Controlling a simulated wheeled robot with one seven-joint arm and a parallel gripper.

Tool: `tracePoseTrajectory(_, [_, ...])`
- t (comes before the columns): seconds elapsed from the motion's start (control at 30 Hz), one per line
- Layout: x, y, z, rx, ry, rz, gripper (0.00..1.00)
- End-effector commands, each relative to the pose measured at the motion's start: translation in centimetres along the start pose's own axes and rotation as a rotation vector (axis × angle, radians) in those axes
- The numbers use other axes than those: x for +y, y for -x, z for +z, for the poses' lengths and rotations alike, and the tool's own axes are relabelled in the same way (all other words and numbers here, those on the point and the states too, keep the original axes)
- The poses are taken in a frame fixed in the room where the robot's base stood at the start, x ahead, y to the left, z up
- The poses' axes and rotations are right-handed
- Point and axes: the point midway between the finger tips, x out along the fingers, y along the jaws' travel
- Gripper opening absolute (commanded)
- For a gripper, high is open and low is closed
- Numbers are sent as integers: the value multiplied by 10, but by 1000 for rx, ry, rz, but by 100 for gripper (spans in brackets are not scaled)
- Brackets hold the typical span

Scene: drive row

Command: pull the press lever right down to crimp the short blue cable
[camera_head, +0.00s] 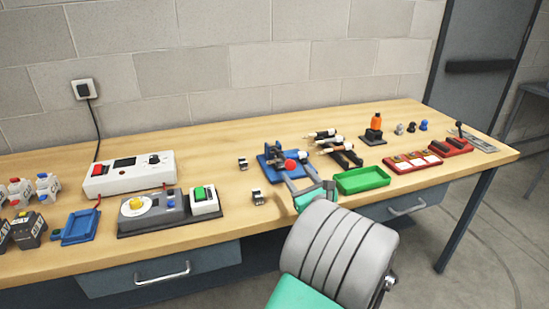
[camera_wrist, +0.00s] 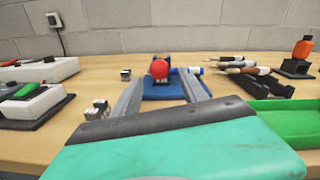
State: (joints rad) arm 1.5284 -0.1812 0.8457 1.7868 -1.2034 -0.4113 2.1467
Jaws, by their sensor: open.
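The press (camera_head: 277,152) is a dark device on a blue base plate (camera_head: 266,171) in the middle of the bench. Its lever ends in a red ball knob (camera_head: 291,164). In the wrist view the knob (camera_wrist: 159,69) appears between the tips of my gripper (camera_wrist: 161,82), which hides part of the blue base. My gripper (camera_head: 296,166) is open and reaches over the bench to the press from the front. No contact with the knob is visible. A short blue-and-white piece (camera_wrist: 194,71), perhaps the blue cable, shows beside the press at right.
A green tray (camera_head: 362,180) lies close to the right of my gripper. Small metal clips (camera_head: 257,198) and a box with a green button (camera_head: 203,201) are at left. A wall stands behind.

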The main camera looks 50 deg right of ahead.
Motion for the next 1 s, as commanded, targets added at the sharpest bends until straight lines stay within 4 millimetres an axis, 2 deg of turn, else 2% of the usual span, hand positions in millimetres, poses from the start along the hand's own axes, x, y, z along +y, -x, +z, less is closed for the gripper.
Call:
tracePoseTrajectory(0.17, [1,-22,0,-1,0,3,51])
tracePoseTrajectory(0.4, [0,-66,0,0,2,2,51])
tracePoseTrajectory(0.5, [0,-75,0,1,1,1,51])
tracePoseTrajectory(0.77, [1,-77,0,0,1,1,51])
tracePoseTrajectory(1.0, [1,-77,0,0,1,1,31])
